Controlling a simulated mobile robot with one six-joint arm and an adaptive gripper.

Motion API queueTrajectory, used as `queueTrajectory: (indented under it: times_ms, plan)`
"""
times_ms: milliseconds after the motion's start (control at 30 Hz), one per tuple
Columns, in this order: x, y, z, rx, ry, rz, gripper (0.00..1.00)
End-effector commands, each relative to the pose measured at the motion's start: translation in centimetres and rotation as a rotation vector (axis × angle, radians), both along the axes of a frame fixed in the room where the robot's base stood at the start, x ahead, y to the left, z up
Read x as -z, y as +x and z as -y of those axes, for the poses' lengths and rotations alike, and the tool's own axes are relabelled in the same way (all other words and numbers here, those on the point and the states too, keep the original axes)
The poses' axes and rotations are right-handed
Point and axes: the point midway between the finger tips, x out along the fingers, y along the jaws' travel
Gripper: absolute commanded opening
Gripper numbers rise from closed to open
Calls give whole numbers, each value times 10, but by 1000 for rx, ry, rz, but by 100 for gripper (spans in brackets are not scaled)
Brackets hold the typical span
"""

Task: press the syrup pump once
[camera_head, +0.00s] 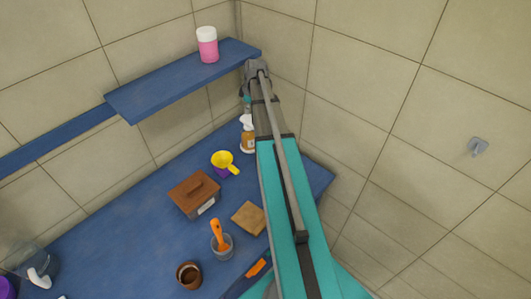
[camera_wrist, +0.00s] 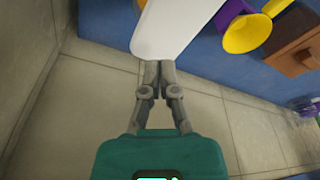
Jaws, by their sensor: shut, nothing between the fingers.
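The syrup pump is a small amber bottle (camera_head: 248,142) with a white pump head (camera_head: 247,122), standing upright at the back of the blue counter, partly hidden by my arm. In the wrist view a large white shape, seemingly the pump head (camera_wrist: 175,25), fills the top centre. My gripper (camera_wrist: 158,66) is shut and empty, its fingertips at the lower edge of that white shape. I cannot tell whether they touch it. In the head view my gripper is mostly hidden by my arm, just above the pump.
On the blue counter (camera_head: 110,237) stand a yellow and purple scoop or funnel (camera_head: 224,160), a brown box (camera_head: 193,193), a tan square (camera_head: 249,218), a cup with an orange tool (camera_head: 221,243) and a brown jar (camera_head: 189,274). A blue shelf (camera_head: 165,88) holds a pink jar (camera_head: 208,48).

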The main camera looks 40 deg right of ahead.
Motion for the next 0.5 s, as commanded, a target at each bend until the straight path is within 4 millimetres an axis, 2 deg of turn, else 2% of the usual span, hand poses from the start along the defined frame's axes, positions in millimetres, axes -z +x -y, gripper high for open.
queueTrajectory:
  times_ms: [500]
  plan:
    - [-31,0,0,0,0,0,0]
